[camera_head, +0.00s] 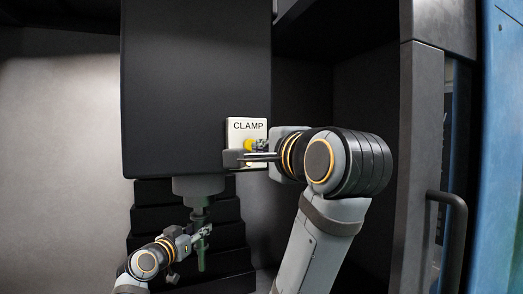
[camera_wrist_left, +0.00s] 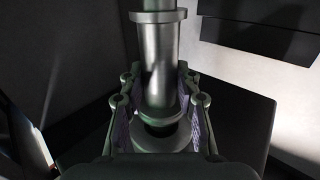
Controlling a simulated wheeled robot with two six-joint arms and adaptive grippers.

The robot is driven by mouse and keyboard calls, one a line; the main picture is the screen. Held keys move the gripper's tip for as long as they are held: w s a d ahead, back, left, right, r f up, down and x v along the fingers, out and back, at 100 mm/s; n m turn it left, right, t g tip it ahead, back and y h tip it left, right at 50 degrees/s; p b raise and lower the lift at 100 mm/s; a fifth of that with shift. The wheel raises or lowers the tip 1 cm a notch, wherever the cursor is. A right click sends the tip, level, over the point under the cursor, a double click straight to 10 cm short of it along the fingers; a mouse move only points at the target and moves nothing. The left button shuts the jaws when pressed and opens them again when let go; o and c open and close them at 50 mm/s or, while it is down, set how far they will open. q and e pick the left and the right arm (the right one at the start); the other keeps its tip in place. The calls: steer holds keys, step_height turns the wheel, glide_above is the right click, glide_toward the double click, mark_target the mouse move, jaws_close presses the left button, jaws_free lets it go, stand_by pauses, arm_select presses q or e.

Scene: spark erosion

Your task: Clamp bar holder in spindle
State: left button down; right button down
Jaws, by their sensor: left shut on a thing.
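The spindle (camera_head: 198,186) is a grey cylinder under the big dark machine head. The bar holder (camera_head: 201,262) hangs upright just below it, its top close to or in the spindle; I cannot tell if it is seated. My left gripper (camera_head: 204,233) is shut around the holder. The left wrist view shows the holder as a flanged metal cylinder (camera_wrist_left: 160,62) standing between the two fingers of my left gripper (camera_wrist_left: 158,128). A white CLAMP panel (camera_head: 234,128) with a yellow button (camera_head: 248,145) is on the head's lower right corner. My right gripper (camera_head: 236,158) is at the button; its finger opening is unclear.
The dark machine head (camera_head: 190,90) stands above my left gripper. Dark stepped covers (camera_head: 160,205) are behind the holder. A door frame with a black handle (camera_head: 455,225) is at the right. The pale wall (camera_head: 70,150) at left has free room before it.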

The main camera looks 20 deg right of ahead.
mark_target(194, 218)
arm_select(q)
steer(key=shift+r, duration=1.8)
stand_by(0.9)
arm_select(e)
steer(key=shift+w, duration=0.1)
steer(key=shift+w, duration=1.2)
arm_select(q)
steer(key=shift+r, duration=0.15)
arm_select(e)
steer(key=shift+w, duration=0.55)
stand_by(0.4)
steer(key=shift+s, duration=0.1)
steer(key=s, duration=0.5)
steer(key=shift+s, duration=0.4)
